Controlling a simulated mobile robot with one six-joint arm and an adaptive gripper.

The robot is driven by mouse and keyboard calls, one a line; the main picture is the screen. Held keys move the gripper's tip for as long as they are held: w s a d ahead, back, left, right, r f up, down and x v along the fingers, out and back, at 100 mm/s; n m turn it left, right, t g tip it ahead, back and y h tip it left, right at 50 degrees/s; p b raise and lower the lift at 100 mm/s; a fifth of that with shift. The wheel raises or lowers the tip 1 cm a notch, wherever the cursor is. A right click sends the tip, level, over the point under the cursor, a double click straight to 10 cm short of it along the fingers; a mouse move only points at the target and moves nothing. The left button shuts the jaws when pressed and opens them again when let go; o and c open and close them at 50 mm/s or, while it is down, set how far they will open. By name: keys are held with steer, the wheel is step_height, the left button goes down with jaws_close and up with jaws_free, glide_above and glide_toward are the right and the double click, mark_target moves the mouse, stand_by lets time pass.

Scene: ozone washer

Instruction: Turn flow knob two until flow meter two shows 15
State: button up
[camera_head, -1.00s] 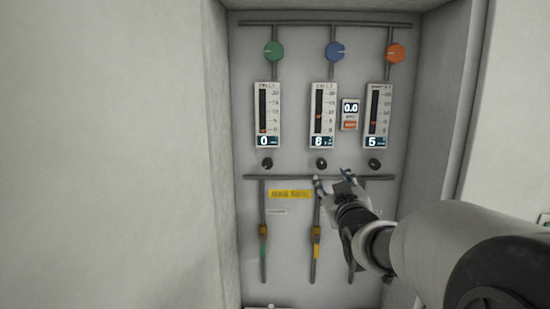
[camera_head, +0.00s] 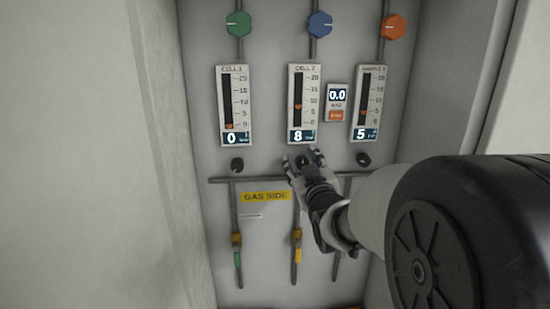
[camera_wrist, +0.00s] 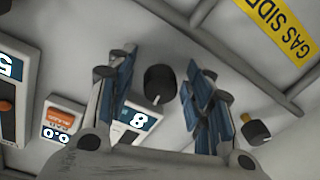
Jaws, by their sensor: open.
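Flow meter two (camera_head: 304,100), labelled CELL 2, is the middle meter in the head view and its display reads 8. The 8 also shows in the wrist view (camera_wrist: 139,119). Flow knob two is the black knob below it, seen between my fingers in the wrist view (camera_wrist: 160,84) and mostly hidden by the gripper in the head view. My gripper (camera_head: 302,156) is open, with one finger on each side of the knob. A gap shows between the knob and both fingers in the wrist view (camera_wrist: 158,95).
Meter one (camera_head: 235,104) reads 0 and the right meter (camera_head: 368,102) reads 5. Their black knobs (camera_head: 237,165) and (camera_head: 363,160) flank the middle one. A small 0.0 display (camera_head: 337,96) sits beside meter two. A horizontal pipe (camera_head: 222,180) runs just below the knobs.

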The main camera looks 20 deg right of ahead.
steer(key=shift+s, duration=0.2)
steer(key=shift+c, duration=0.5)
steer(key=shift+w, duration=0.1)
steer(key=c, duration=1)
steer(key=shift+b, duration=0.3)
